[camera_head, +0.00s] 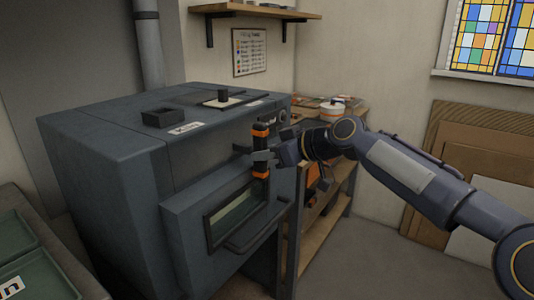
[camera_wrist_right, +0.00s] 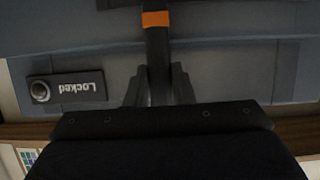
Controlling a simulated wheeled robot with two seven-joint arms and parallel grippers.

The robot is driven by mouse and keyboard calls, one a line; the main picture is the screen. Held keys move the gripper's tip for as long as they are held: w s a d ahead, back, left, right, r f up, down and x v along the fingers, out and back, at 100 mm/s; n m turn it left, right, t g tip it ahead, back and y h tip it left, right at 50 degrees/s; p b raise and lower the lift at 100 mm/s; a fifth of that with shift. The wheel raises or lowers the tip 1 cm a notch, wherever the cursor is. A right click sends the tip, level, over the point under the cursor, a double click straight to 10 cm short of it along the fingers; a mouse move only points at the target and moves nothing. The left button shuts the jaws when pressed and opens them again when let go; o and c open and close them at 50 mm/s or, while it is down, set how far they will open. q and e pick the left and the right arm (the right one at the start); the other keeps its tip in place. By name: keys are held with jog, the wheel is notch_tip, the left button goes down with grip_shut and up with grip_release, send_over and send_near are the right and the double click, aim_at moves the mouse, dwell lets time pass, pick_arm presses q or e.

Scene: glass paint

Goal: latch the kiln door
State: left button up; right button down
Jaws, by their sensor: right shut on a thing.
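The kiln (camera_head: 110,150) is a large grey-blue box at the left of the head view. Its front door (camera_head: 180,240) has a dark window and a bar handle (camera_head: 255,235), and looks flush or nearly so; I cannot tell exactly. A dark upright latch lever (camera_head: 260,135) with orange bands stands at the door's upper edge. My right gripper (camera_head: 265,158) is shut on this lever. The right wrist view also shows the lever (camera_wrist_right: 156,45) between the fingers (camera_wrist_right: 158,88), with a "Locked" plate (camera_wrist_right: 78,87) beside it, upside down. My left gripper is not in view.
A wooden shelf unit (camera_head: 330,215) with pots stands right of the kiln, behind my right arm. Green trays (camera_head: 30,260) lie at the lower left. Boards (camera_head: 470,160) lean on the right wall. The floor (camera_head: 385,260) at the lower middle is clear.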

jog(key=c, duration=1.2)
grip_release()
jog(key=shift+c, duration=0.2)
jog(key=shift+d, duration=0.1)
jog(key=b+v, duration=0.1)
jog(key=v, duration=0.6)
jog(key=shift+s+d, duration=0.2)
jog(key=shift+s, duration=0.05)
jog(key=shift+r, duration=0.15)
